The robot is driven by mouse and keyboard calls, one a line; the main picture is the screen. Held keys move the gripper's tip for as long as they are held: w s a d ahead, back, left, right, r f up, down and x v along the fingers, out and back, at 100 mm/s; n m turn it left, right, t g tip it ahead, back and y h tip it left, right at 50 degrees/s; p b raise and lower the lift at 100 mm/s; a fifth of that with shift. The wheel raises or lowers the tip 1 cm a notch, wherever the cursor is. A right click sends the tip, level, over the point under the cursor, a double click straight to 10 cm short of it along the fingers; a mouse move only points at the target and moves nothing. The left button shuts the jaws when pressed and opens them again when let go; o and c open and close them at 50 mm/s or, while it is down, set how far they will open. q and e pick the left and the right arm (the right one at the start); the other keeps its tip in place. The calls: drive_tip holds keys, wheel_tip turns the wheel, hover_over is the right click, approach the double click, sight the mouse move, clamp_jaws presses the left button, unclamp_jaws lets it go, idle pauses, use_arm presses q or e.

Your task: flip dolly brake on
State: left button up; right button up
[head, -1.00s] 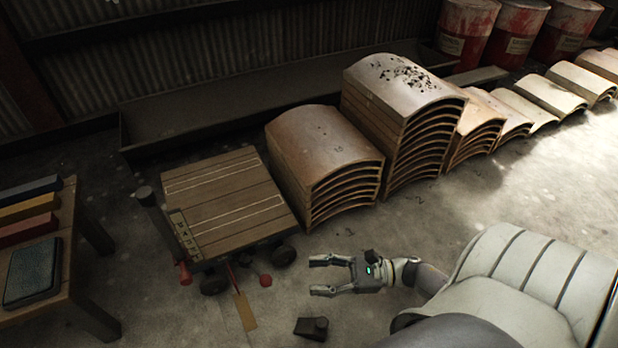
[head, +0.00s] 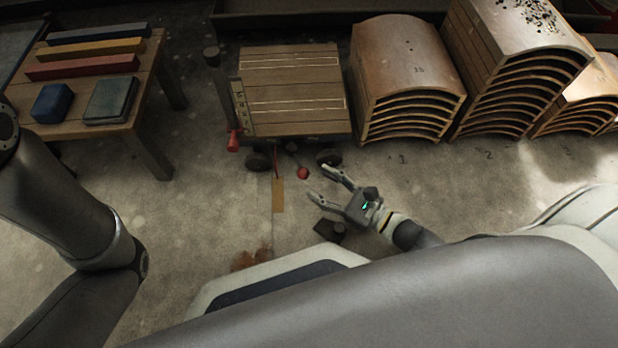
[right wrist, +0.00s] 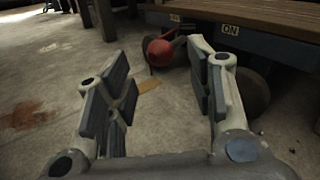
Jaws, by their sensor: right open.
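The dolly (head: 290,85) is a low wooden-decked cart on dark wheels, in the upper middle of the head view. Its brake lever ends in a red ball (head: 303,173) at the front edge; the ball also shows in the right wrist view (right wrist: 160,52), beyond and between my fingers. An "ON" label (right wrist: 230,29) is on the dolly's side, right of the ball. My right gripper (head: 318,183) is open and empty, just right of and below the ball, apart from it. My left arm shows at the left of the head view; its gripper is out of frame.
A wooden table (head: 150,115) with coloured bars and blue blocks stands left of the dolly. Stacks of curved wooden panels (head: 405,70) stand right of it. A small dark block (head: 327,229) lies on the floor near my right gripper. Floor before the dolly is mostly clear.

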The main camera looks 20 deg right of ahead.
sight(308, 174)
drive_tip(key=shift+b+x, duration=0.8)
drive_tip(key=shift+x, duration=1.55)
drive_tip(key=shift+c, duration=1.2)
drive_tip(key=shift+d, duration=0.1)
clamp_jaws()
